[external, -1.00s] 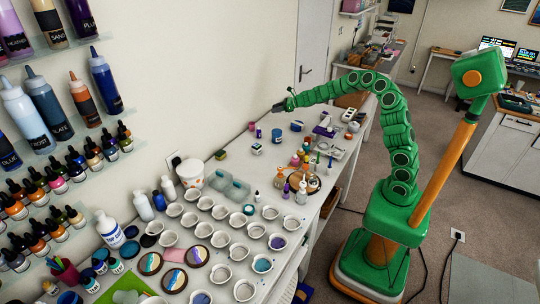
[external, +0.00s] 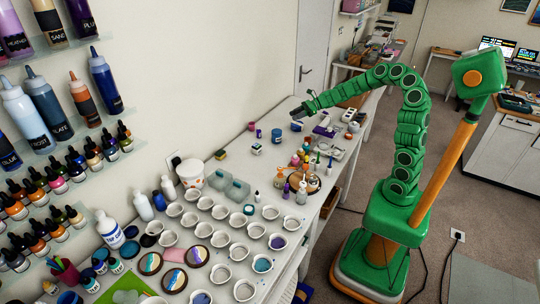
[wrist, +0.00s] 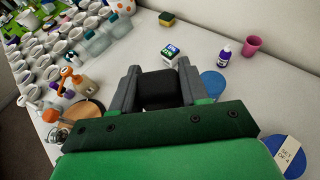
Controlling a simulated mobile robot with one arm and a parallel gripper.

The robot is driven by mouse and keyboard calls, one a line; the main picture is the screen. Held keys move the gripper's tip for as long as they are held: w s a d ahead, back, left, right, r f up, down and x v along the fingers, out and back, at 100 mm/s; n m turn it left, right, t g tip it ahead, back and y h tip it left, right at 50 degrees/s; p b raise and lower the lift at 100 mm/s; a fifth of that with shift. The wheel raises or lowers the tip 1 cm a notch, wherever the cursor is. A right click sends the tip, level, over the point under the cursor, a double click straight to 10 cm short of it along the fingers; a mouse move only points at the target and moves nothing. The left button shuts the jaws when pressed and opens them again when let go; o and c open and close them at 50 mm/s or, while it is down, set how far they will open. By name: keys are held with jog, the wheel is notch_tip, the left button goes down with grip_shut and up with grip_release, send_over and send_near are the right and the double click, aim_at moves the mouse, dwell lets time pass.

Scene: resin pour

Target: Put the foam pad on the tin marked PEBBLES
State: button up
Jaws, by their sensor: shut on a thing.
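My gripper (wrist: 158,88) is shut on a dark block, which looks like the foam pad (wrist: 158,92), held between its two grey fingers. In the external view my gripper (external: 302,112) is above the far part of the table. A blue tin (wrist: 212,84) stands just right of the fingers in the wrist view; it also shows in the external view (external: 276,135). I cannot read PEBBLES on either tin.
A white cube (wrist: 170,52), a purple bottle (wrist: 224,53), a pink cup (wrist: 252,45) and a yellow-black sponge (wrist: 166,18) stand near the wall. A wooden round board (wrist: 82,118) with bottles is to the left. Bare table (wrist: 200,58) lies between them.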

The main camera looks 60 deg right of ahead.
jog(key=w+f, duration=0.4)
jog(key=w, duration=0.4)
send_over(275, 131)
jog(key=s, duration=0.1)
jog(key=f, duration=0.4)
jog(key=shift+s+f, duration=0.15)
jog(key=shift+s, duration=0.05)
jog(key=shift+w+f, duration=0.6)
jog(key=shift+f, duration=1.65)
jog(key=shift+f, duration=0.1)
jog(key=o, duration=1)
jog(key=shift+o, duration=0.2)
